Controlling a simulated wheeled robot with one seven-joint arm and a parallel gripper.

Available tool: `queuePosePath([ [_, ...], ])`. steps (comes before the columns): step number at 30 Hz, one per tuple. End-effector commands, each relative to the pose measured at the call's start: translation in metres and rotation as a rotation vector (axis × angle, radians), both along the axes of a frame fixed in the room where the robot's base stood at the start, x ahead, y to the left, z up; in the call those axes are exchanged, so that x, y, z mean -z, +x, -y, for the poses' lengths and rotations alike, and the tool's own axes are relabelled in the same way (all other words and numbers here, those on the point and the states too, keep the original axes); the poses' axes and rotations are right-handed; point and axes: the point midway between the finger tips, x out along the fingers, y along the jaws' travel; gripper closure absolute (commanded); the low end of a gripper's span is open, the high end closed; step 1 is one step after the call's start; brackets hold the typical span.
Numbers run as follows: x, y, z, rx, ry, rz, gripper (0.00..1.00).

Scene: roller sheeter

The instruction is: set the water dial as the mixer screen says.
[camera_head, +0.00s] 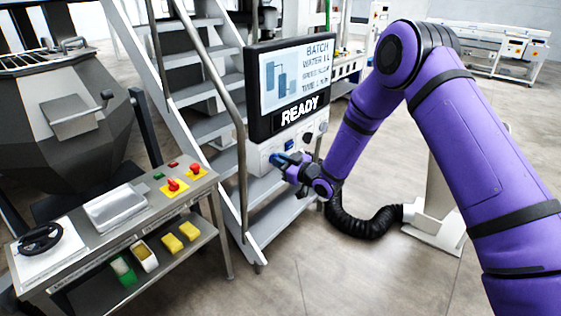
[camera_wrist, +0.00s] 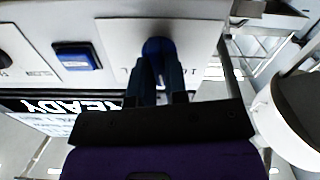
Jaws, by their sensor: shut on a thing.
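The mixer screen (camera_head: 295,82) shows BATCH, then lines for water, speed and time, with READY below in large letters. The water line's amount is too small to read surely. Below the screen is a pale control panel (camera_head: 262,148). My gripper (camera_head: 279,161) is at the panel's lower left. In the wrist view, the round blue water dial (camera_wrist: 157,46) sits between the two fingers of my gripper (camera_wrist: 158,75), which are shut on it. The fingers hide much of the dial, and its pointer setting cannot be read.
A blue square button (camera_wrist: 76,56) sits beside the dial's plate, and a dark knob (camera_head: 307,138) is further right on the panel. Metal stairs with a handrail (camera_head: 238,120) stand close left. A steel table (camera_head: 120,235) is at the front left. The floor on the right is fairly open.

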Motion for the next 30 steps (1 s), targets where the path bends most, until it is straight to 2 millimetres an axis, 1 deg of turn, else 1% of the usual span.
queuePosePath([
  [9, 0.0011, -0.0013, -0.0005, -0.001, -0.168, 0.213, 1.00],
  [18, 0.0020, -0.0020, -0.0009, 0.000, -0.296, 0.376, 1.00],
  [24, 0.0022, -0.0020, -0.0007, 0.001, -0.345, 0.438, 1.00],
  [30, 0.0024, -0.0021, -0.0008, 0.001, -0.367, 0.466, 1.00],
])
